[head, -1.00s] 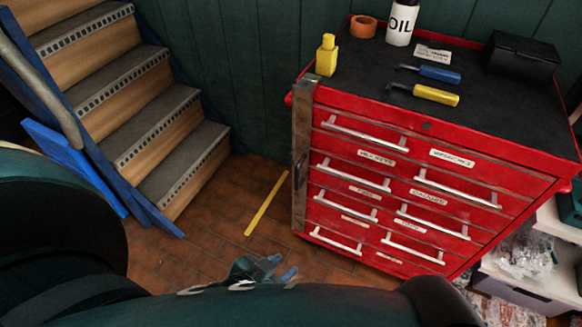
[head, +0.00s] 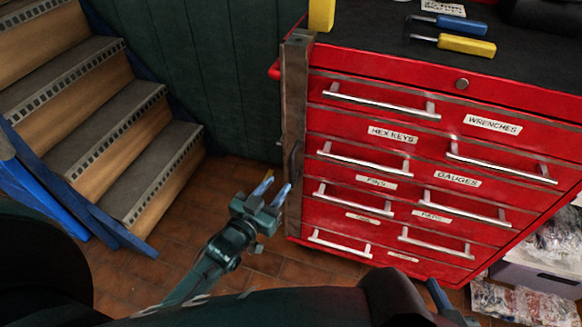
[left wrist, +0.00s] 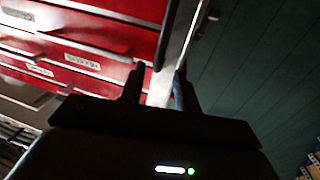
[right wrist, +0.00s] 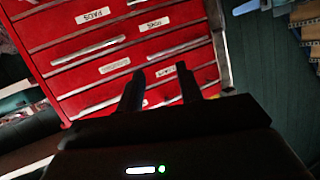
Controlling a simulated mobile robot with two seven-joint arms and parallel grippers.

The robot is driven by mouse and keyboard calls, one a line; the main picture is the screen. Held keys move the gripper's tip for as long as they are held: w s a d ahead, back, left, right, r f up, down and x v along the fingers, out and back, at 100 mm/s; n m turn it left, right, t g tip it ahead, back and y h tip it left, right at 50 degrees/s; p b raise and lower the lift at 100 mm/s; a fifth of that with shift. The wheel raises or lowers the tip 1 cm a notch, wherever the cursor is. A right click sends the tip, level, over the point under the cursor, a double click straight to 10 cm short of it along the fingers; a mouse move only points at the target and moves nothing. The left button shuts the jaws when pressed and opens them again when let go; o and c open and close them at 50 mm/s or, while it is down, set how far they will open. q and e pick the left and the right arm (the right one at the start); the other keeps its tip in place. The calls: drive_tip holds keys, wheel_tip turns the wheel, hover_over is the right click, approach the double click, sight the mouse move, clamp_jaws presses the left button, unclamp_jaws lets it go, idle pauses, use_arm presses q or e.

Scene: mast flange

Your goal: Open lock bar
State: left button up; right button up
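The lock bar (head: 294,120) is a worn grey-brown upright strip along the left front edge of the red tool cabinet, with a dark handle (head: 297,160) on its face. It stands against the drawer fronts. My left gripper (head: 277,187) is open and empty, just left of the bar's lower half in the head view. In the left wrist view the bar (left wrist: 178,35) lies ahead of the parted fingers (left wrist: 159,85); contact cannot be told. My right gripper (head: 437,293) shows only as a small part low in the head view; its fingers (right wrist: 160,88) are apart and empty, facing the drawers.
The cabinet (head: 390,75) has several labelled drawers with silver handles. Blue (head: 447,22) and yellow (head: 466,45) handled tools lie on top. Stairs (head: 110,130) stand at the left. Tiled floor is open between stairs and cabinet. Plastic-wrapped goods (head: 520,305) sit at the right.

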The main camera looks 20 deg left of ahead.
sight(290, 169)
use_arm(q)
drive_tip(key=b+x, duration=0.1)
drive_tip(key=x, duration=0.7)
drive_tip(key=shift+w+d, duration=0.1)
drive_tip(key=shift+w, duration=0.1)
clamp_jaws()
